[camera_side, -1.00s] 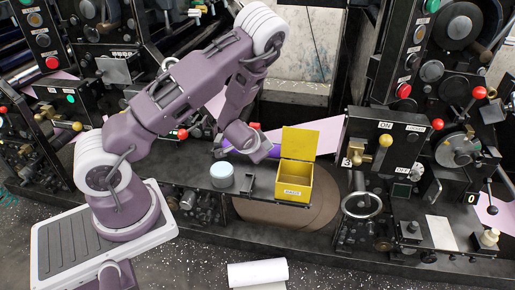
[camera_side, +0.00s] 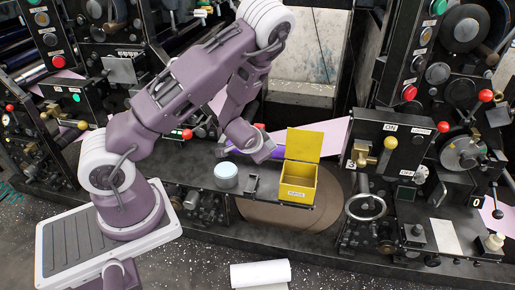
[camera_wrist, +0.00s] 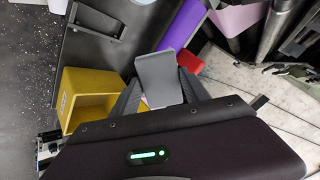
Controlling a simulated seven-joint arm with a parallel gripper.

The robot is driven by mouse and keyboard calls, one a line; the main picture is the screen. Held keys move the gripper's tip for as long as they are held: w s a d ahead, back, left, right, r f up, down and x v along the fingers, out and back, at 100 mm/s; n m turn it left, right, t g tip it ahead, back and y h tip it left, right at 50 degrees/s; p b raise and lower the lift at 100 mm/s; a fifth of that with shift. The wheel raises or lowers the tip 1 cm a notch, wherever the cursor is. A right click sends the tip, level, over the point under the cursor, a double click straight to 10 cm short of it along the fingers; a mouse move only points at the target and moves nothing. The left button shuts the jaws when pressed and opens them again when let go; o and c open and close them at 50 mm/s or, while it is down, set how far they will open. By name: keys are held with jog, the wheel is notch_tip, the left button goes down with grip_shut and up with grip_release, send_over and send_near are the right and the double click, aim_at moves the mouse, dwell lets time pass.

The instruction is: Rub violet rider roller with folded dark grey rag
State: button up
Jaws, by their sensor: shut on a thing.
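In the wrist view, my gripper (camera_wrist: 160,92) is shut on a flat grey folded piece, the rag (camera_wrist: 157,70), which sticks out beyond the fingers. The violet roller (camera_wrist: 182,24) lies just past the rag's end, slanting toward the top of the picture. I cannot tell whether the rag touches it. In the side view, the violet roller (camera_side: 278,152) shows partly behind my wrist. The fingers and rag are hidden there by my wrist.
An open yellow box (camera_side: 298,184) stands right beside my wrist; it also shows in the wrist view (camera_wrist: 88,84). A red piece (camera_wrist: 190,62) lies beside the roller.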

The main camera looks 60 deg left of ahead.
jog(key=shift+x, duration=3.5)
jog(key=shift+x, duration=0.95)
jog(key=shift+s+a+r, duration=0.15)
jog(key=shift+s+a, duration=1.3)
jog(key=shift+w+d, duration=1.5)
jog(key=shift+w, duration=0.2)
jog(key=c, duration=0.4)
jog(key=shift+s+v, duration=0.2)
jog(key=shift+v, duration=2.65)
jog(key=shift+a, duration=0.1)
